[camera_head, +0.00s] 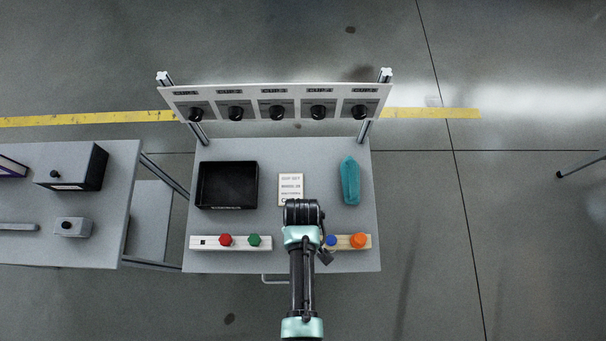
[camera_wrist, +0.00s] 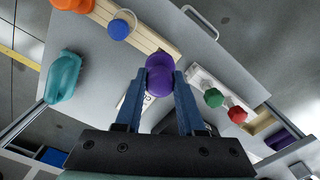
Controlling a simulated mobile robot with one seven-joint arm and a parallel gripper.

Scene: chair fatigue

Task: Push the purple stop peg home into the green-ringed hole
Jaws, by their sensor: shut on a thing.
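The purple stop peg (camera_wrist: 159,80), with a rounded knob-like head, sits between the two blue fingers of my gripper (camera_wrist: 160,74) in the wrist view. My gripper is shut on it. The peg's lower end is hidden. In the head view my arm covers the fingers and the peg. A pale wooden block (camera_wrist: 151,41) lies beyond the fingertips in the wrist view and shows right of my arm in the head view (camera_head: 345,242). I cannot tell whether the peg touches it. I see no green-ringed hole in either view.
The wooden block carries a blue knob (camera_head: 331,240) and an orange knob (camera_head: 358,240). A white block (camera_head: 240,242) with red and green knobs lies left. A black tray (camera_head: 227,185), a label card (camera_head: 290,187) and a teal object (camera_head: 350,181) lie behind. A dial panel stands at the back.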

